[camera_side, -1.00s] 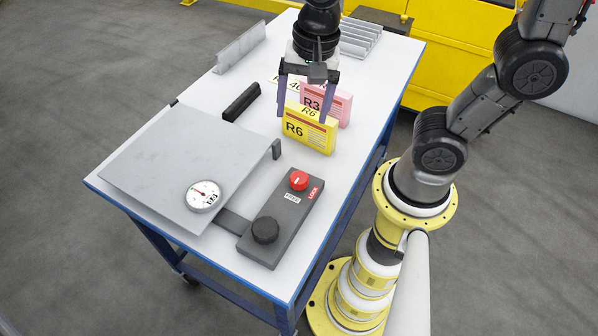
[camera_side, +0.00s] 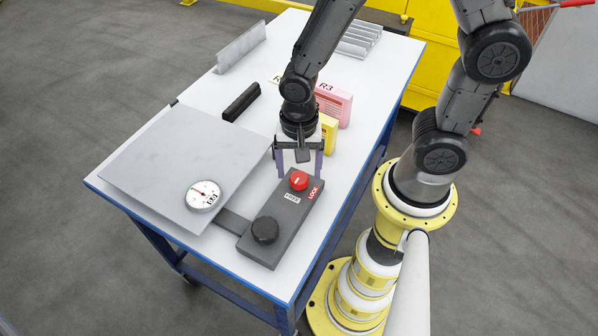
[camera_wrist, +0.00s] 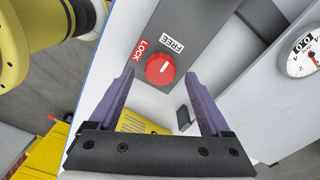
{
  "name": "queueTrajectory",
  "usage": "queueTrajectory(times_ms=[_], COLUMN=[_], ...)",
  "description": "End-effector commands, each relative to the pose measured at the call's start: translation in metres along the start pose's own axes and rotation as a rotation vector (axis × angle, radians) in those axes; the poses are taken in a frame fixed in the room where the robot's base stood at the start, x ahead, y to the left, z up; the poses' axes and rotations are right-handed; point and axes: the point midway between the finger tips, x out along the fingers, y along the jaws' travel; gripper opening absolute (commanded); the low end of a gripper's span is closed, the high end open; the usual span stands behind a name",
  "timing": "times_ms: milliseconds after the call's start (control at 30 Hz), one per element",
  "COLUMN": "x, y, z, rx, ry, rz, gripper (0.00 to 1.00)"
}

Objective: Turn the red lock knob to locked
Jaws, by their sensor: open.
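The red lock knob (camera_side: 299,181) sits on the far end of a dark grey control box (camera_side: 283,219). In the wrist view the knob (camera_wrist: 158,71) is round, with a short white mark, and lies between the labels LOCK (camera_wrist: 139,50) and FREE (camera_wrist: 172,43). I cannot tell exactly which label the mark points to. My gripper (camera_side: 299,168) is open above the knob's end of the box. In the wrist view its purple fingers (camera_wrist: 159,75) appear on either side of the knob, apart from it. Their height above the box is unclear.
A black knob (camera_side: 265,230) stands on the box's near end. A grey plate (camera_side: 165,165) with a dial gauge (camera_side: 203,196) lies left. A yellow R6 block (camera_side: 328,134) and pink R3 block (camera_side: 334,105) stand behind my gripper. A black bar (camera_side: 241,102) lies further back.

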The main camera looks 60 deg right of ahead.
Motion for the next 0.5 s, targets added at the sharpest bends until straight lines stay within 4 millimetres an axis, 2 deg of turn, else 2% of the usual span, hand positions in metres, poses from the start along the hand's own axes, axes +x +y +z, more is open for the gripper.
queueTrajectory(times_ms=[200,500], x=[0.017,0.019], y=[0.0,0.0], z=[0.0,0.0], rx=[0.0,0.0], ry=[0.0,0.0], rz=[0.0,-0.001], gripper=[0.82,0.82])
